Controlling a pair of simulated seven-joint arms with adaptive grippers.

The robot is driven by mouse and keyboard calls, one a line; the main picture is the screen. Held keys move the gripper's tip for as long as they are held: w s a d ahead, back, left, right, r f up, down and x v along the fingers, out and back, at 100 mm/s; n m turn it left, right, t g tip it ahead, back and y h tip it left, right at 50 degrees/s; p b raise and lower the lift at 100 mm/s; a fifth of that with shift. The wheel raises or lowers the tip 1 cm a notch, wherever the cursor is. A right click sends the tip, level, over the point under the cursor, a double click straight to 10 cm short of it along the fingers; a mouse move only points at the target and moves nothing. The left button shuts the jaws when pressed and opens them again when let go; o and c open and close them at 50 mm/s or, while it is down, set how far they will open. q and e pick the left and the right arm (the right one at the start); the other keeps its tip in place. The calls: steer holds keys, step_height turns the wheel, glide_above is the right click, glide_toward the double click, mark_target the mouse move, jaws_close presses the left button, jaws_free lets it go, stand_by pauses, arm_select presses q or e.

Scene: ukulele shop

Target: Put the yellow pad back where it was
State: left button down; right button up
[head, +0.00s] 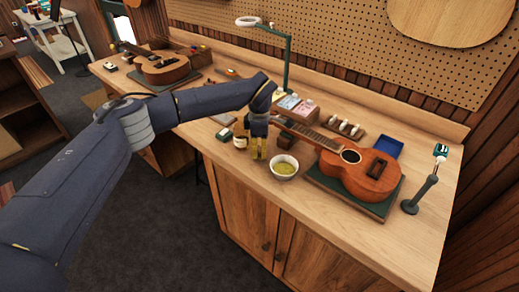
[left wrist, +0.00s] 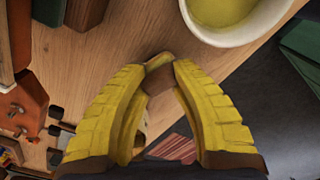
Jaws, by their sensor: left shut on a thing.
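My left gripper (head: 258,156) has yellow fingers and points down over the bench, just left of a white bowl (head: 284,167). In the left wrist view its fingertips (left wrist: 160,68) close on a small tan-and-brown block (left wrist: 159,78). I cannot tell whether this block is the yellow pad. A small wooden tray (head: 308,117) behind the gripper holds pink and blue pads, with a yellowish piece (head: 279,93) at its left end. The bowl also shows in the left wrist view (left wrist: 238,38), with yellow inside. My right gripper is out of view.
A ukulele (head: 372,176) lies on a green mat right of the bowl, its neck reaching toward my gripper. A brown bottle (head: 240,138) stands close left. A green lamp (head: 287,65), a blue tray (head: 387,148) and a post stand (head: 421,190) are also on the bench.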

mark_target(259, 149)
arm_select(q)
steer(key=c, duration=1.1)
jaws_free()
step_height(259, 149, up, 12)
steer(key=shift+r, duration=0.15)
